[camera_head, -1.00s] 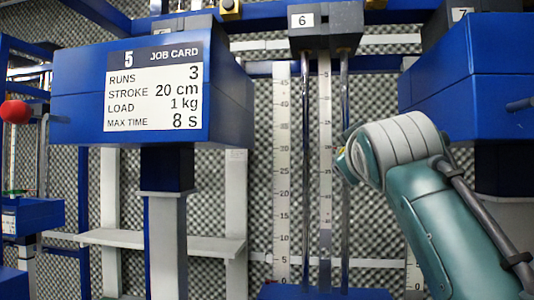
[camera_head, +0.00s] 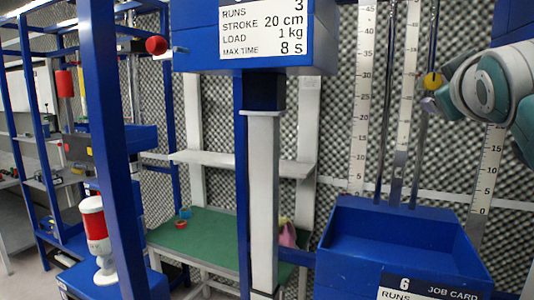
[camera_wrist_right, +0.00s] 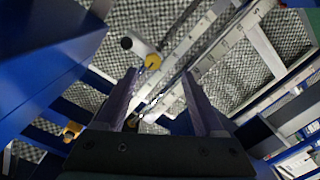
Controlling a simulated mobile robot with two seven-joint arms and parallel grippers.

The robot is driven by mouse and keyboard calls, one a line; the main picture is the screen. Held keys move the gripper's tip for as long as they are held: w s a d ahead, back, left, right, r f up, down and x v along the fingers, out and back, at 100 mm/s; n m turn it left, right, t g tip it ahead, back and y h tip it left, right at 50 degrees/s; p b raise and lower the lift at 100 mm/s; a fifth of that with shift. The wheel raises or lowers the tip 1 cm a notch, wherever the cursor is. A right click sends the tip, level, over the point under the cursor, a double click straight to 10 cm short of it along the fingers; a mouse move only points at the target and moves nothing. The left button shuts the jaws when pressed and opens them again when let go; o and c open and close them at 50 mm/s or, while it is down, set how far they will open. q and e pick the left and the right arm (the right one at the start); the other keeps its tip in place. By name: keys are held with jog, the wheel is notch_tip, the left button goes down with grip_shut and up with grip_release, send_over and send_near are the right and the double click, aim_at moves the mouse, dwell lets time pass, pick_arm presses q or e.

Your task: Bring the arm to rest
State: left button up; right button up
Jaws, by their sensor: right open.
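My right arm (camera_head: 492,85) enters the head view at the upper right edge, in front of the rails and scale strips of station 6. My right gripper (camera_wrist_right: 160,88) shows in the right wrist view with its two dark fingers apart and nothing between them. Behind the fingers are a rail, a scale strip and a yellow knob (camera_wrist_right: 152,62). The fingers cannot be made out clearly in the head view. My left arm and gripper are in neither view.
A blue open-topped box (camera_head: 395,245) with a station 6 job card stands below the rails. The blue station 5 block (camera_head: 310,40) hangs at upper centre. A green table (camera_head: 205,240) stands behind a blue post (camera_head: 105,150). A red-and-white lamp (camera_head: 95,230) is at lower left.

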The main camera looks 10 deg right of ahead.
jog(key=s+a+f+g+y, duration=0.3)
jog(key=s+f, duration=0.4)
jog(key=f, duration=0.3)
jog(key=s+a+f+g+y, duration=0.25)
jog(key=s+f, duration=0.35)
jog(key=f, duration=0.4)
jog(key=s+a+f+n+g+y, duration=0.1)
jog(key=s+a+f+g+y, duration=0.25)
jog(key=s, duration=0.65)
jog(key=s+a+f+g, duration=0.3)
jog(key=s+a+f, duration=0.25)
jog(key=s, duration=0.55)
notch_tip(320, 180, up, 18)
jog(key=w+p, duration=0.1)
jog(key=p, duration=1.6)
jog(key=shift+f, duration=0.2)
